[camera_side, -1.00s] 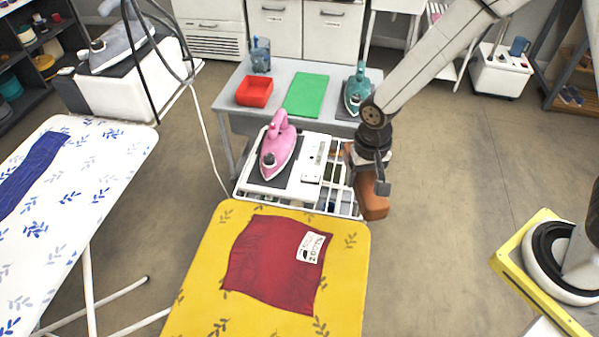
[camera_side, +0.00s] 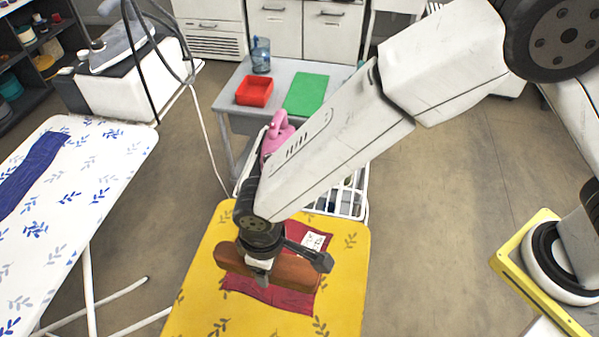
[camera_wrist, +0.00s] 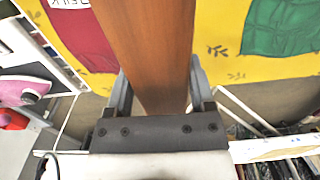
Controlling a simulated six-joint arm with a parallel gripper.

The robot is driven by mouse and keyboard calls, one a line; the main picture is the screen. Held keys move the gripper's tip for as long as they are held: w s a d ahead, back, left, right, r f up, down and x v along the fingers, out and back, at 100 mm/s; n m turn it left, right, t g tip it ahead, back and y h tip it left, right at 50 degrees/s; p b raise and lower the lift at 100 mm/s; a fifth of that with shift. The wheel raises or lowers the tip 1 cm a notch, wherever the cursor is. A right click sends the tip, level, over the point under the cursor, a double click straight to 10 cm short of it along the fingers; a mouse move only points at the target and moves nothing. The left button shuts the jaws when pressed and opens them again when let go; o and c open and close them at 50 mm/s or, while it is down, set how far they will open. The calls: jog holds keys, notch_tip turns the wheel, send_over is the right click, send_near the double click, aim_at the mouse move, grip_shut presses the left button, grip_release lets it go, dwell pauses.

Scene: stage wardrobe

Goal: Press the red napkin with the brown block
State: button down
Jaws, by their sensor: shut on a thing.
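The brown block (camera_side: 296,273) is a long wooden bar gripped by my gripper (camera_side: 261,270) over the yellow ironing board (camera_side: 340,290). In the wrist view, the block (camera_wrist: 150,42) runs between the two fingers of my gripper (camera_wrist: 158,88). The red napkin (camera_side: 282,299) lies on the board under the block and arm, with its white label showing past the arm. Much of the napkin is hidden. I cannot tell whether the block touches it. The wrist view shows part of the napkin (camera_wrist: 75,28) left of the block.
A pink iron (camera_side: 275,133) stands behind the board, partly hidden by my arm. A grey table behind holds a red tray (camera_side: 254,92) and a green cloth (camera_side: 306,94). A white patterned board (camera_side: 95,165) stands left. The wrist view shows green cloth (camera_wrist: 282,25) on yellow patterned fabric.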

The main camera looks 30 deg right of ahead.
jog(key=shift+s+a, duration=0.3)
jog(key=shift+a, duration=0.2)
jog(key=shift+f, duration=0.1)
send_over(272, 296)
jog(key=shift+w+a+f, duration=0.1)
jog(key=shift+w+f, duration=0.05)
jog(key=shift+f, duration=3)
jog(key=shift+f, duration=1.65)
jog(key=shift+f, duration=0.25)
dwell(0.4)
jog(key=shift+r, duration=0.15)
dwell(1.0)
jog(key=shift+r, duration=2.05)
